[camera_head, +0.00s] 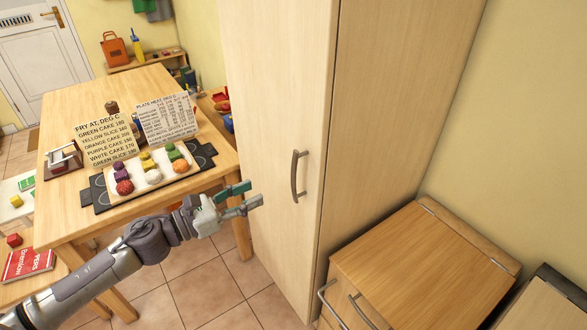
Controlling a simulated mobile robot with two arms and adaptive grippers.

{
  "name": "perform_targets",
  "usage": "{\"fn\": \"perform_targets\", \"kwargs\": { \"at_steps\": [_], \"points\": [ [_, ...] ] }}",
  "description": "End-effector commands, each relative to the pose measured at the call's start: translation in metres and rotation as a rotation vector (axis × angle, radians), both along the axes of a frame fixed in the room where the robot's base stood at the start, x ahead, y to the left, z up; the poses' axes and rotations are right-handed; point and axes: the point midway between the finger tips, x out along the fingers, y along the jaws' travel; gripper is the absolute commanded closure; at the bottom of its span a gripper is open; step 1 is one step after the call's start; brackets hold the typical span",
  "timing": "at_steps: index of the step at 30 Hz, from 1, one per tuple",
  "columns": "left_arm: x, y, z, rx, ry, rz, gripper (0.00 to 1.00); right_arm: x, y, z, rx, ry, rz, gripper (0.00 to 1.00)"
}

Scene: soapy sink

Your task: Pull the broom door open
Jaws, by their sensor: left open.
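The broom door (281,130) is the tall pale wood door of a tall cabinet. It looks closed. Its handle (296,176) is a grey curved vertical bar near the door's right edge. My left gripper (250,196) comes in from the left on a grey arm, with its fingers pointing right. Its fingers are apart and nothing is between them. The gripper is to the left of the handle in the picture, and I see no contact with the handle. My right gripper is not in this view.
A wooden table (62,215) at left bears a tray (110,195) of coloured cakes and two sign cards. A low wooden cabinet (425,265) with bar handles stands right of the tall cabinet. Bare tiled floor (185,300) shows below my arm. A white house door (40,60) is at the back left.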

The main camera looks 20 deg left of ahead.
Motion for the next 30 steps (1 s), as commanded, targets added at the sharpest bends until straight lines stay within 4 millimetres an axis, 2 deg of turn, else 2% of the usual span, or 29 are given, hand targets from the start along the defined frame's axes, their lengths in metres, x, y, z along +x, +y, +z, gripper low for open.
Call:
{"fn": "perform_targets", "kwargs": {
  "at_steps": [3, 16, 22, 30],
  "points": [
    [0.017, -0.012, 0.007, -0.002, -0.004, 0.002, 0.58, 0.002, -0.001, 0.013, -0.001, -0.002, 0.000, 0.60],
    [0.082, -0.062, 0.004, -0.004, 0.001, 0.003, 0.58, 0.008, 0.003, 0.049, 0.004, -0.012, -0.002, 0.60],
    [0.095, -0.073, 0.002, -0.003, 0.001, 0.003, 0.58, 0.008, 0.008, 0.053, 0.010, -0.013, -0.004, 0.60],
    [0.096, -0.075, 0.000, -0.002, 0.002, 0.002, 0.58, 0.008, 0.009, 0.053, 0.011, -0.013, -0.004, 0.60]
  ]
}}
